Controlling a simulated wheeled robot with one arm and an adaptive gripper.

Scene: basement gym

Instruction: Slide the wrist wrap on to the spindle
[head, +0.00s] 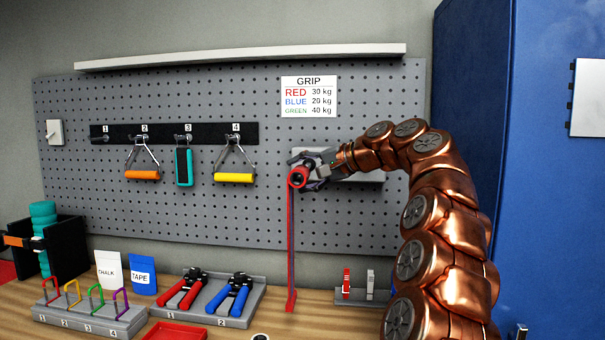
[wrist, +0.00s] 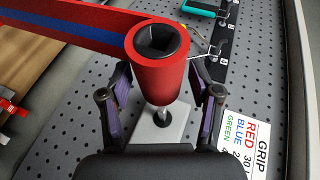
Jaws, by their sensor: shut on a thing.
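The wrist wrap (head: 298,177) is a red roll with a dark core, and its long red tail hangs down to the bench. The wrist view shows the roll (wrist: 161,83) with a square-edged dark hole, its blue-striped tail running off to the left. My gripper (head: 316,175) is shut on the roll in front of the pegboard; its purple-padded fingers (wrist: 164,108) stand on both sides. A metal spindle (wrist: 161,117) shows at the roll's far end, before a pale plate (wrist: 176,127). I cannot tell whether it enters the core. My gripper partly hides the plate (head: 366,175) in the head view.
Numbered hooks (head: 174,133) on the pegboard (head: 110,200) hold handles. On the bench stand colored loops (head: 92,312), hand grippers (head: 209,295), CHALK and TAPE pouches (head: 142,276) and a small grey rack (head: 358,295). A blue cabinet (head: 545,200) stands at right.

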